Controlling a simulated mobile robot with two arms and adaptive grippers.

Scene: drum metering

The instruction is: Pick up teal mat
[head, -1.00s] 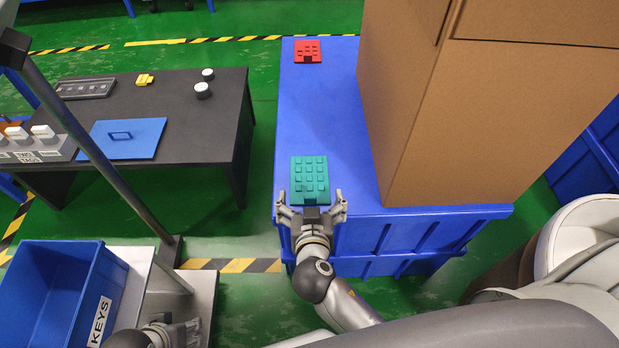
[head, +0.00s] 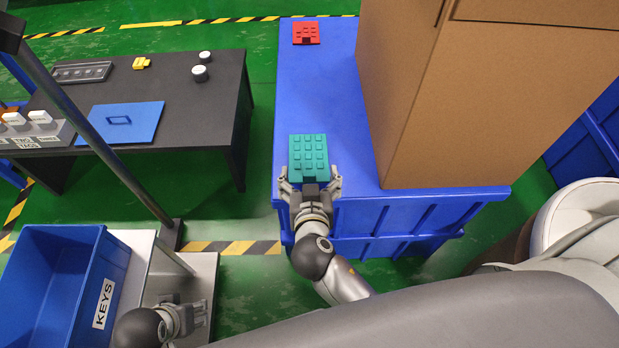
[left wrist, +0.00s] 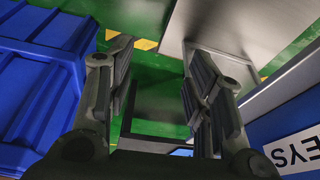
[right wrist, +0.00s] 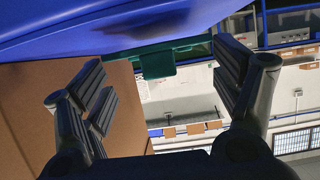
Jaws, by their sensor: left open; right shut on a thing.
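The teal mat (head: 308,155), a studded rectangle with a small tab on its near side, is at the near edge of the blue crate's top. My right gripper (head: 309,184) is at that near side, shut on the mat, with a finger on each side of the tab. In the right wrist view the teal mat (right wrist: 157,60) shows edge-on beyond the fingers, close to the blue surface. I cannot tell whether it is clear of the crate. My left gripper (head: 188,318) is open and empty, low beside the KEYS bin.
The blue crate (head: 310,90) bears a red studded mat (head: 306,32) at its far end and a tall cardboard box (head: 450,100) on the right. A dark table (head: 190,125) with a blue mat (head: 125,125) stands left. A blue KEYS bin (head: 115,285) is at lower left.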

